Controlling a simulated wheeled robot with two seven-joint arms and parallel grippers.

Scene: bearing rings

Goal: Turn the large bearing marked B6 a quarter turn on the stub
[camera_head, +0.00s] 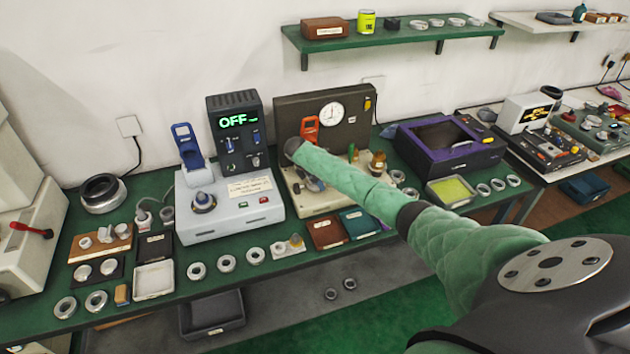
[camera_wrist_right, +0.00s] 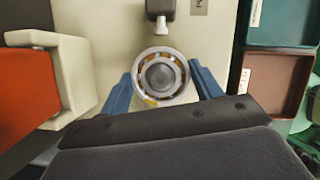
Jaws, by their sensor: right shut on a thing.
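The large bearing (camera_wrist_right: 180,92) is a metal ring with brass-coloured balls, seated around a round grey stub (camera_wrist_right: 160,76) in the right wrist view. A small yellow patch shows on its lower rim; I cannot read a B6 mark. My right gripper (camera_wrist_right: 161,82) has its blue fingers on both sides of the bearing, shut on it. In the head view my right arm reaches to the cream-based test stand (camera_head: 312,203), and the arm hides most of the bearing and fingers there. My left gripper is not in view.
A dial panel (camera_head: 348,104) stands behind the stand. A grey machine (camera_head: 236,208) with an OFF display is to its left. Brown (camera_head: 327,234) and teal (camera_head: 359,225) trays lie in front. In the wrist view a grey post (camera_wrist_right: 159,12) hangs close above the bearing.

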